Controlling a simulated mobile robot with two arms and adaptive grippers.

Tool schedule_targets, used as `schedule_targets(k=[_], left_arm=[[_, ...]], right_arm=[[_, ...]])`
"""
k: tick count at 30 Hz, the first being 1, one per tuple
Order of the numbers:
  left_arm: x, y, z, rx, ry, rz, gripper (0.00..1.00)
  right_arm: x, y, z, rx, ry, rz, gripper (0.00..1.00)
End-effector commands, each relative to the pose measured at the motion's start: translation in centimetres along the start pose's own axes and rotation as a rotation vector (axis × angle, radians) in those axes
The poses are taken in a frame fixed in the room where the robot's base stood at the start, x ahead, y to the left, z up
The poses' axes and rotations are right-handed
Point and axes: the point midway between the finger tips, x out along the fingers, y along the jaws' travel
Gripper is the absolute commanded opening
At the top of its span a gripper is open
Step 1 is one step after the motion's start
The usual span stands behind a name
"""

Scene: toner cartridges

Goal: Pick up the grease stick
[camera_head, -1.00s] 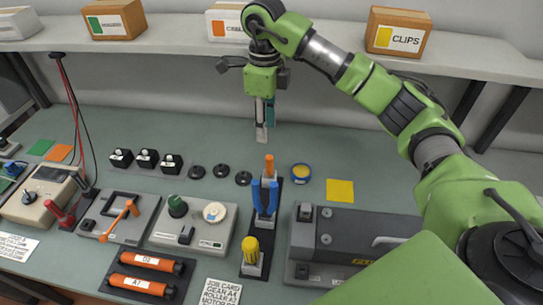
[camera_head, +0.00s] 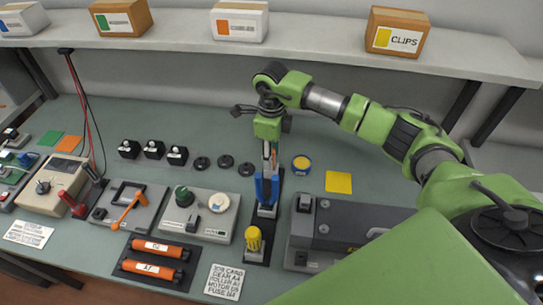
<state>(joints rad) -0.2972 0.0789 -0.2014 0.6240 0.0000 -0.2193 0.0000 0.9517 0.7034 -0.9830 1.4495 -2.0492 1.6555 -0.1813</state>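I take the upright orange-topped stick (camera_head: 273,158) at the back of the dark tool strip to be the grease stick. Only a sliver of orange shows. My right gripper (camera_head: 270,152) points straight down at it, with its fingers at the stick's top. The fingers are seen nearly edge-on, so I cannot tell whether they are open or closed on it. Blue-handled pliers (camera_head: 266,188) stand in front and hide the stick's lower part. My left gripper is not in view.
A yellow-handled tool (camera_head: 254,240) stands at the strip's front. A round blue-rimmed tin (camera_head: 301,163) and a yellow pad (camera_head: 339,182) lie to the right. A grey machine (camera_head: 345,230) is at front right. The shelf (camera_head: 330,50) with boxes runs above behind.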

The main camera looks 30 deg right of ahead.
Motion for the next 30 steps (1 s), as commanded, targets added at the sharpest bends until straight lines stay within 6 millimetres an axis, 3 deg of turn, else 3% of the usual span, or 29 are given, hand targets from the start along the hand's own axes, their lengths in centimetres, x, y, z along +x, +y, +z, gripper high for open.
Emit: schedule_targets(k=[6,10,11,23,30], left_arm=[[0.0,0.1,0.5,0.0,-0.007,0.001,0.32],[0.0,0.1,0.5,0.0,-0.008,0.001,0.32],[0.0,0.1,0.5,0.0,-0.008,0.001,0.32],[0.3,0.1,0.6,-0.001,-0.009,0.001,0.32],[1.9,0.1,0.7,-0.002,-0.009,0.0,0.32]], right_arm=[[0.2,0.0,0.0,-0.001,-0.001,0.0,0.35],[0.1,0.0,0.0,-0.001,-0.001,0.0,0.04],[0.1,0.0,0.0,-0.001,-0.001,0.0,0.02],[-0.4,-0.1,0.1,-0.001,-0.003,-0.002,0.02],[-4.6,-0.2,0.1,-0.001,-0.005,-0.005,0.02]])
